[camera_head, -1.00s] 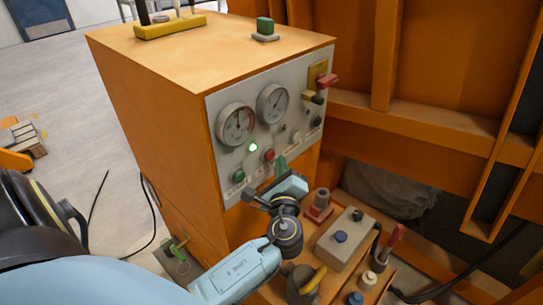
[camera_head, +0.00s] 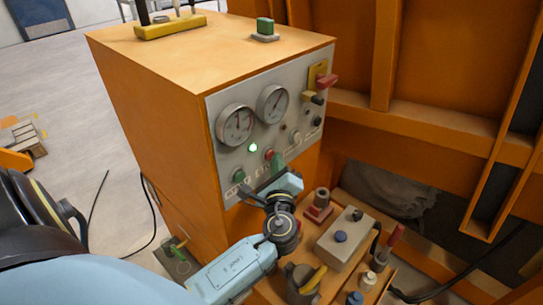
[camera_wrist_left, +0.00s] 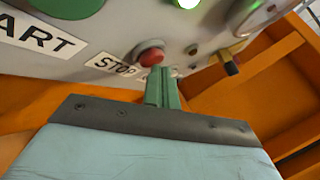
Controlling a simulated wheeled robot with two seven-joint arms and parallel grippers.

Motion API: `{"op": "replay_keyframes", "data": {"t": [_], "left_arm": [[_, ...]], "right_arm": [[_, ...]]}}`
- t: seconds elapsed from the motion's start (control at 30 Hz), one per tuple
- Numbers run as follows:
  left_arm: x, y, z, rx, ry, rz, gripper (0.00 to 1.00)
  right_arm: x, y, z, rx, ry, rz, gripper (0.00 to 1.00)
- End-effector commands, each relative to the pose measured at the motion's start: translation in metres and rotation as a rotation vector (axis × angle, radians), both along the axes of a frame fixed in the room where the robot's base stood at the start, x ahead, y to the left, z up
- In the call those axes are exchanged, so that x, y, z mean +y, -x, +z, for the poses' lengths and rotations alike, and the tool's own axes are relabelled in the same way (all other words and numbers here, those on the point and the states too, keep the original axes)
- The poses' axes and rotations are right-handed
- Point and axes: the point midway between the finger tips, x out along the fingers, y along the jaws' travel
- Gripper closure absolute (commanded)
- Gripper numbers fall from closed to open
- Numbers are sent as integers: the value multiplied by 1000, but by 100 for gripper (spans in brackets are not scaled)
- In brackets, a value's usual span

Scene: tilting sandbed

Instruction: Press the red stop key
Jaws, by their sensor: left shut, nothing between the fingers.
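The red stop key (camera_head: 269,154) is a small round button on the grey front panel of the orange cabinet. In the left wrist view the red key (camera_wrist_left: 151,57) sits in a pale collar above the "STOP" label (camera_wrist_left: 115,66). My left gripper (camera_head: 278,161) is shut and empty, with slim green fingers. In the left wrist view the fingertips of my left gripper (camera_wrist_left: 160,71) are just below and slightly right of the red key, overlapping its lower edge. I cannot tell whether they touch it. My right gripper is not in view.
A green start key (camera_head: 239,175) is left of the red key. A lit green lamp (camera_head: 253,147) and two gauges (camera_head: 235,124) are above. A red-handled switch (camera_head: 327,81) is at the panel's upper right. A grey box (camera_head: 345,240) and other controls stand below right.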

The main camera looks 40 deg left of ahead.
Motion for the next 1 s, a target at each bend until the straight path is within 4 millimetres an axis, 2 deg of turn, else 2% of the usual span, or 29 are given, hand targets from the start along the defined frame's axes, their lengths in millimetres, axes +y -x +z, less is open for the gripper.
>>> {"op": "replay_keyframes", "data": {"t": [0.73,1.0], "left_arm": [[7,0,0,1,-1,1,100],[-1,0,0,0,0,1,100]], "right_arm": [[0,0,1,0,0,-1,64],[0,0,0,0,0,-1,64]]}}
